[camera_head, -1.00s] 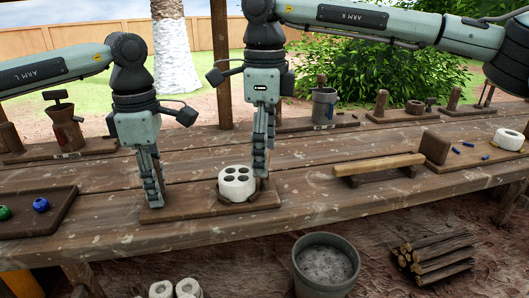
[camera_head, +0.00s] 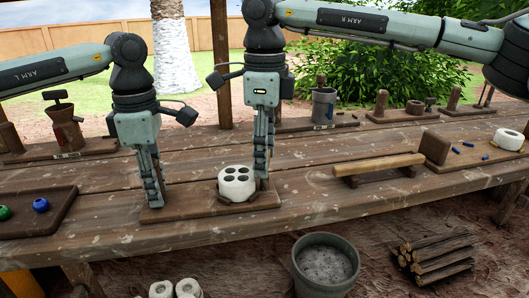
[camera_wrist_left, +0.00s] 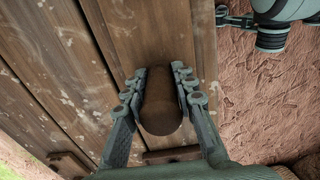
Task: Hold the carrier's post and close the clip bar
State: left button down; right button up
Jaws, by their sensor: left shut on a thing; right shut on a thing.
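The carrier is a low brown board (camera_head: 205,209) on the bench near its front edge. A white round block (camera_head: 238,182) with several dark holes sits on its right half. My left gripper (camera_head: 154,197) points down at the carrier's left end. In the left wrist view, its fingers close around the brown round post (camera_wrist_left: 161,108), one on each side. My right gripper (camera_head: 262,182) points down at the carrier's right end, just right of the white block, and is shut. The clip bar is mostly hidden by its fingers, so its angle cannot be told.
A wooden tray (camera_head: 62,222) with green and blue balls lies at left. A raised wooden bar (camera_head: 378,165) stands right of the carrier. A grey bucket (camera_head: 327,240) and firewood (camera_head: 437,255) are on the ground in front. The bench between carrier and bar is clear.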

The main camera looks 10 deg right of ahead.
jog(key=m, duration=0.6)
jog(key=shift+m, duration=0.3)
jog(key=m, duration=0.6)
jog(key=shift+m, duration=0.3)
jog(key=o, duration=1.2)
jog(key=shift+c, duration=0.2)
jog(key=shift+r, duration=0.15)
notch_tip(320, 180, up, 12)
